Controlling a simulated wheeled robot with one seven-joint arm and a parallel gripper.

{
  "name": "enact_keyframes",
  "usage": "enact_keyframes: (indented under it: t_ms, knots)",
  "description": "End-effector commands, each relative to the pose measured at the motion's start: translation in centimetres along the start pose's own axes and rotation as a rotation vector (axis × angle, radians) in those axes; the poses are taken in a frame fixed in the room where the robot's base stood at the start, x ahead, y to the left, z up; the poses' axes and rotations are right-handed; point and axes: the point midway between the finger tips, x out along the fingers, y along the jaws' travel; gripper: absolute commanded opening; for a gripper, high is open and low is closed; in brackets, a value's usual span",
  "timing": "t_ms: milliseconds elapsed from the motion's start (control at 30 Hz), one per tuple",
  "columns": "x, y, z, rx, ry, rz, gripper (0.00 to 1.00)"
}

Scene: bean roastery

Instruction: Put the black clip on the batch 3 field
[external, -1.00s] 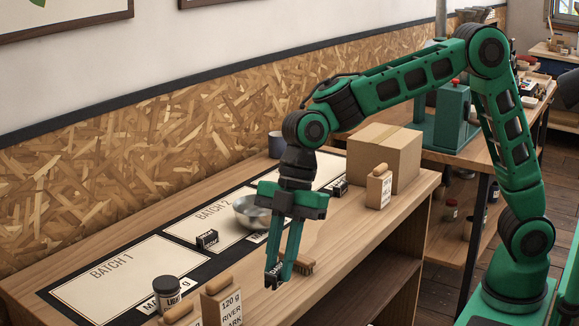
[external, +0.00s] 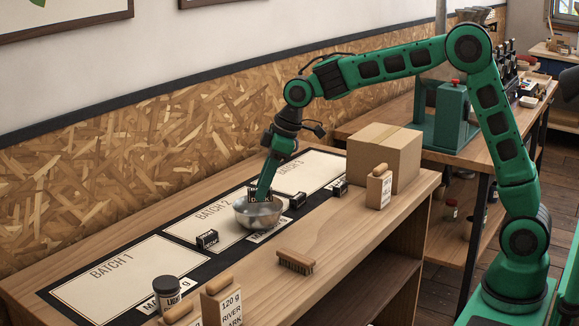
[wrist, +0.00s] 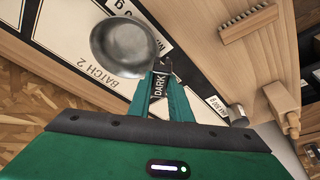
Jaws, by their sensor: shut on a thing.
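The black clip with a DARK label (wrist: 160,84) is between my gripper's fingers, seen in the wrist view. In the external view my gripper (external: 261,191) is shut on the clip (external: 251,193), tilted, just above or behind the metal bowl (external: 260,217); whether it touches the bowl I cannot tell. The batch 3 field (external: 314,170) is the pale panel on the dark mat, to the right of and beyond the bowl. The bowl stands on the batch 2 field (external: 216,220).
Other small black blocks stand along the mat (external: 207,239) (external: 297,200) (external: 340,189). The batch 1 field (external: 125,280) is at left, with a dark jar (external: 166,291) at its front. A brush (external: 296,261) lies near the front edge. A cardboard box (external: 384,156) stands right of batch 3.

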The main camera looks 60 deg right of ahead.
Motion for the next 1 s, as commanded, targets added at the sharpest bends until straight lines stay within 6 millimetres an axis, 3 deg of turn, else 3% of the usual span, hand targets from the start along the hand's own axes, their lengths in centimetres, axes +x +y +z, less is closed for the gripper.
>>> enact_keyframes:
  t_ms: [33,300,500,767,1000]
  knots:
    - [-0.3,2.5,0.6,0.057,0.001,0.023,0.0]
    - [-2.0,14.1,5.0,0.354,0.007,0.142,0.0]
    - [-3.6,20.6,8.5,0.531,0.016,0.214,0.0]
    - [-4.5,24.2,10.9,0.633,0.021,0.255,0.0]
    - [-3.0,27.7,13.1,0.643,0.019,0.258,0.0]
